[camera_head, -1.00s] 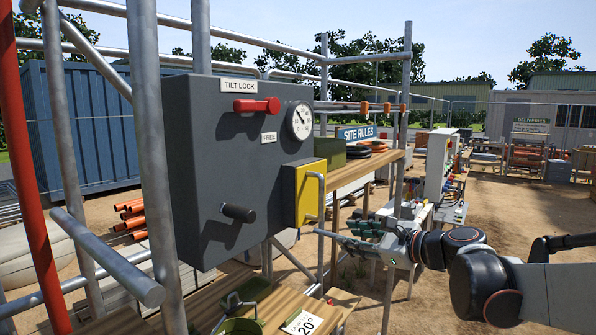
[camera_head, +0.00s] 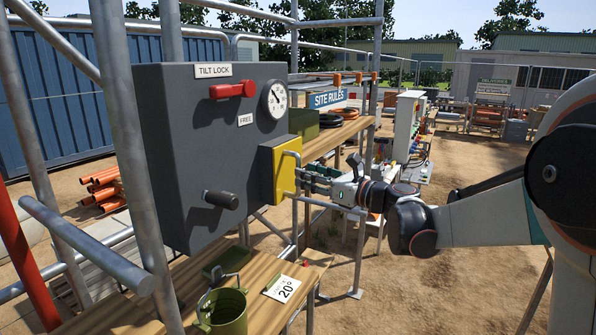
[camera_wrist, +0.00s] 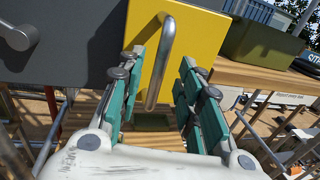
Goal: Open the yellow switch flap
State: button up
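The yellow switch flap (camera_head: 284,172) sits on the lower right of the dark grey box (camera_head: 190,150) and looks closed. Its metal bar handle (camera_head: 292,172) stands upright on its face. In the wrist view the flap (camera_wrist: 195,45) fills the upper middle, with the handle (camera_wrist: 161,62) slightly tilted. My gripper (camera_wrist: 163,75) is open, with its green-padded fingers on either side of the handle's lower part. A gap shows between each finger and the handle. In the head view my gripper (camera_head: 305,178) is just right of the flap, and its fingertips are close to the handle.
The box also carries a red lever (camera_head: 232,90), a gauge (camera_head: 275,100) and a black knob (camera_head: 220,199). A green bucket (camera_head: 222,312) stands on the wooden bench below. Scaffold poles (camera_head: 128,150) stand at left. A green box (camera_wrist: 262,45) sits right of the flap.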

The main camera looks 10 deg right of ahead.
aim_at(298, 191)
jog(key=shift+x, duration=2.2)
grip_shut()
